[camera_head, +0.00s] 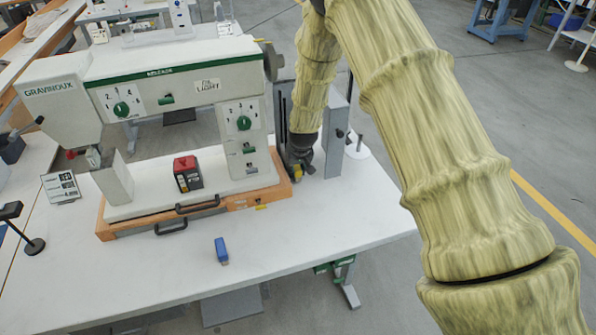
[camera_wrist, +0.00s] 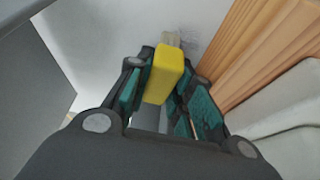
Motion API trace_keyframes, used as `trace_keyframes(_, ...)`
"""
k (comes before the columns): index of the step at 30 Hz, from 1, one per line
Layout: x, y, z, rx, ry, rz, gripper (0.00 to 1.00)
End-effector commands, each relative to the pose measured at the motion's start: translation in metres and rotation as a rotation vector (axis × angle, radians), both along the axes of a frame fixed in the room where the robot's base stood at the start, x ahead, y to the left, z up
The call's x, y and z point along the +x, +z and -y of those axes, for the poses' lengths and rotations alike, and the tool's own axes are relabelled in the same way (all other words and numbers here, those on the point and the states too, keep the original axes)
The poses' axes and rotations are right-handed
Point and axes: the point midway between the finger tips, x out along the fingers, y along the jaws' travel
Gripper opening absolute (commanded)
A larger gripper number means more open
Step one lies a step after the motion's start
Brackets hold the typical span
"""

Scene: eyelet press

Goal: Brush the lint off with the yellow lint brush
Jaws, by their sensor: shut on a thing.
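The yellow lint brush (camera_wrist: 163,76) is upright between the teal pads of my gripper (camera_wrist: 165,88) in the wrist view. My gripper is shut on its yellow body. Its pale bristle end (camera_wrist: 172,39) points away from me toward the white table top. A faint grey speckled patch (camera_wrist: 189,47), perhaps lint, lies beside the bristles; I cannot tell whether they touch it. In the head view my gripper (camera_head: 297,168) is low over the table, right of the press base, and a bit of the yellow brush (camera_head: 297,178) shows. The lint cannot be made out there.
The press (camera_head: 175,75) on its orange wooden base (camera_head: 190,216) stands close on the left of my gripper. A grey upright box (camera_head: 336,125) stands close on the right. A red-and-black block (camera_head: 187,173) sits on the press base.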

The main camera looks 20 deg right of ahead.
Motion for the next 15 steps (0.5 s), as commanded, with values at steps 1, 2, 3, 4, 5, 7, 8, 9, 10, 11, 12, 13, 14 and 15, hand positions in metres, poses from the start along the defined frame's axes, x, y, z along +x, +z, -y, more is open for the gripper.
trace_keyframes(1,0.003,0.0,0.0,0.0,0.0,0.003,0.03)
trace_keyframes(2,0.003,0.001,0.0,0.0,0.0,0.003,0.03)
trace_keyframes(3,0.003,0.001,0.0,0.0,0.0,0.003,0.03)
trace_keyframes(4,0.002,0.001,0.0,0.0,-0.001,0.003,0.03)
trace_keyframes(5,0.002,0.002,0.0,0.0,-0.001,0.003,0.03)
trace_keyframes(7,-0.001,0.002,0.0,0.0,-0.001,0.003,0.03)
trace_keyframes(8,-0.003,0.002,0.0,0.0,-0.001,0.002,0.03)
trace_keyframes(9,-0.006,0.002,0.0,0.0,-0.001,0.001,0.03)
trace_keyframes(10,-0.008,0.002,0.0,0.0,-0.001,0.001,0.03)
trace_keyframes(11,-0.01,0.003,0.0,0.0,-0.001,0.001,0.03)
trace_keyframes(12,-0.013,0.003,0.0,0.0,-0.001,0.002,0.03)
trace_keyframes(13,-0.015,0.003,0.0,0.0,-0.001,0.002,0.03)
trace_keyframes(14,-0.017,0.003,0.0,0.0,0.0,0.002,0.03)
trace_keyframes(15,-0.02,0.003,0.001,0.0,0.0,0.001,0.03)
